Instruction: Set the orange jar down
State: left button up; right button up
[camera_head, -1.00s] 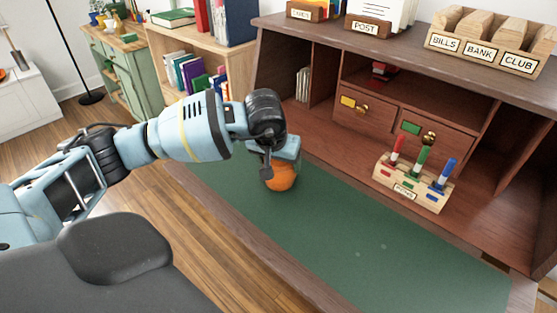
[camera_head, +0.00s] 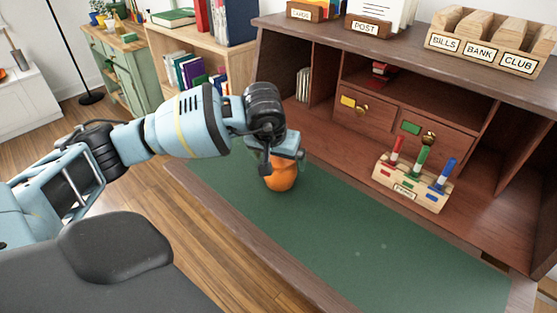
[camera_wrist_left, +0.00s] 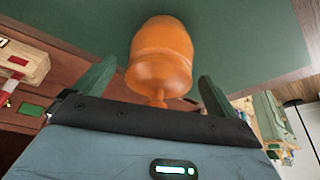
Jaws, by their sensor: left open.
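The orange jar (camera_head: 280,176) stands upright on the green desk mat (camera_head: 345,235), towards its far left end. My left gripper (camera_head: 284,155) is just above it, and its wrist hides part of the jar's top. In the left wrist view the jar (camera_wrist_left: 161,55) shows its rounded body, its lid and a small knob. The two green fingers of my left gripper (camera_wrist_left: 155,82) are apart, one on each side of the jar's lid end, with gaps between them and the jar. My right gripper is in neither view.
The wooden desk has pigeonholes and drawers (camera_head: 375,112) behind the mat. A small rack (camera_head: 413,188) with red, green and blue pens stands at the right. Letter holders (camera_head: 486,42) sit on top. The mat's middle and front are clear.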

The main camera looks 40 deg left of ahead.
pick_arm(q)
jog(key=v, duration=1)
jog(key=shift+r, duration=0.15)
